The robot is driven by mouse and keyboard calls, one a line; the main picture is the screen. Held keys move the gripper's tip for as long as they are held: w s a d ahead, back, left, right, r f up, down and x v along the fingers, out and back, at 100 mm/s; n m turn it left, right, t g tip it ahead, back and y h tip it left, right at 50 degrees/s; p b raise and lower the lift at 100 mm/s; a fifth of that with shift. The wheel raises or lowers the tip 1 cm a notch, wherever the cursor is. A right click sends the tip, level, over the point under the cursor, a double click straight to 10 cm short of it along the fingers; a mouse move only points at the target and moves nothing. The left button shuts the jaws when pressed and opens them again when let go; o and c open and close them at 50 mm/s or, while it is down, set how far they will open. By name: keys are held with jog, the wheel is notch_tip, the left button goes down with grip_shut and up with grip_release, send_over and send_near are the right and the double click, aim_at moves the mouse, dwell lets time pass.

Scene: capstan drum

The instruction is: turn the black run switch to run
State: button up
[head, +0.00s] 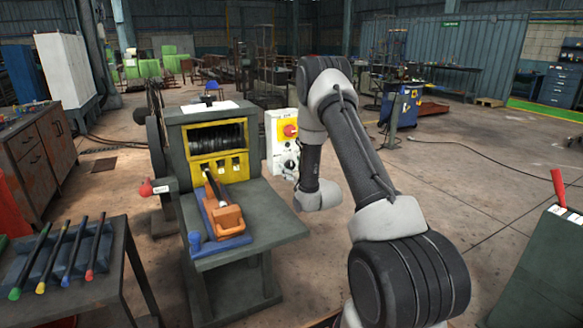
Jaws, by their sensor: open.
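A pale control box (278,150) stands at the right of the capstan machine. Its upper part has a red button on a yellow plate (290,130). Below is the small black run switch (290,164) on a white face. Its pointer and labels are too small to read, so I cannot tell its position. My arm comes from the lower right, and its wrist end hangs just right of and below the box. My gripper's fingers do not show; they seem hidden behind the wrist. I see no contact with the switch.
The green machine (212,115) has a dark drum (217,138) behind a yellow frame. Its table (265,215) carries an orange block on a blue base (222,215). A red-knobbed lever (147,188) projects left. A bench with coloured-tipped rods (60,258) stands left. Floor right of my arm is mostly clear.

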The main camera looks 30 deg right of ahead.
jog(key=shift+w, duration=0.6)
jog(key=c, duration=1)
jog(key=shift+m, duration=0.3)
jog(key=m, duration=0.9)
jog(key=shift+d, duration=0.15)
jog(key=shift+m, duration=0.3)
jog(key=o, duration=1)
